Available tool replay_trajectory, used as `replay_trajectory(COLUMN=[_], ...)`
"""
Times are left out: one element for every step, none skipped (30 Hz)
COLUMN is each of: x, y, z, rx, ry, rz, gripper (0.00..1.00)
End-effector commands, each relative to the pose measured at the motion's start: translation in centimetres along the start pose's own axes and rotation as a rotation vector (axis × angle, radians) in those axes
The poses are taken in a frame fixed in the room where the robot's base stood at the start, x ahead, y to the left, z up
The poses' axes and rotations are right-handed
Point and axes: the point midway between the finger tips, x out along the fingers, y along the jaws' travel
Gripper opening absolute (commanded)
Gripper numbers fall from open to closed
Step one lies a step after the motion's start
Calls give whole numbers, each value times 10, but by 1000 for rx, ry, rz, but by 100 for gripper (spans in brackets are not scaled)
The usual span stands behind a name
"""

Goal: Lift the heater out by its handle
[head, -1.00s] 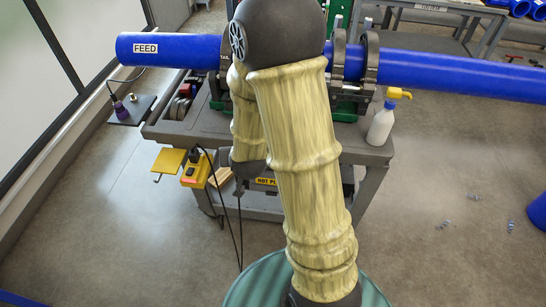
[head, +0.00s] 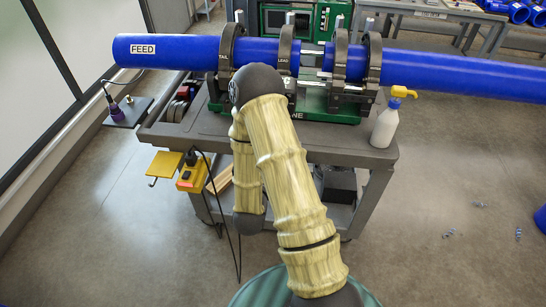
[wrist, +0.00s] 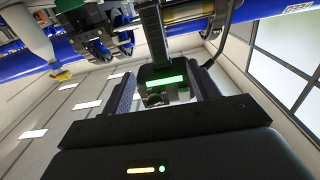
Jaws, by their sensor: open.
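My gripper (wrist: 163,93) is open in the wrist view, its two dark ribbed fingers standing apart. Between and beyond them is a dark block with a lit green strip (wrist: 165,82), and a dark bar (wrist: 153,35) runs from it toward the top of the picture. I cannot tell whether this block is the heater's handle, nor whether a finger touches it. In the head view my arm hides my gripper and much of the cart's lower shelf. The heater cannot be made out there for sure.
The cart (head: 330,150) carries a blue pipe (head: 180,50) marked FEED in dark clamps (head: 372,60). A spray bottle (head: 384,127) stands at its right corner. A yellow box (head: 192,173) with a hanging cable is at the left. A dark box (head: 338,185) sits below the top.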

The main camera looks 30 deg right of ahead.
Motion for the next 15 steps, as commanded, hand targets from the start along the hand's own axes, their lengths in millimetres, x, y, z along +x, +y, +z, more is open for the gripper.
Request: replay_trajectory(x=[0, 0, 0, 0, 0, 1, 1, 2, 3, 4, 5, 7, 8, 9, 11], y=[0, 0, 0, 0, 0, 0, 0, 0, 0, 0, 0, 1, 1, 1, 1], z=[0, 0, -1, 0, 0, 0, 0, 1, 2, 3, 4, 5, 5, 6, 6], rx=[0, 1, 1, 1, 1, 1, 2, 3, 5, 6, 7, 8, 9, 9, 10], ry=[0, 0, 0, 0, -1, -1, -1, -1, -1, -2, -3, -4, -4, -4, -5], rz=[0, 0, 0, -1, 0, 0, 1, 1, 3, 4, 5, 6, 8, 8, 8], gripper=[60, 60, 60, 60, 60, 60, 60, 60, 60, 60, 60, 60, 60, 60, 60])
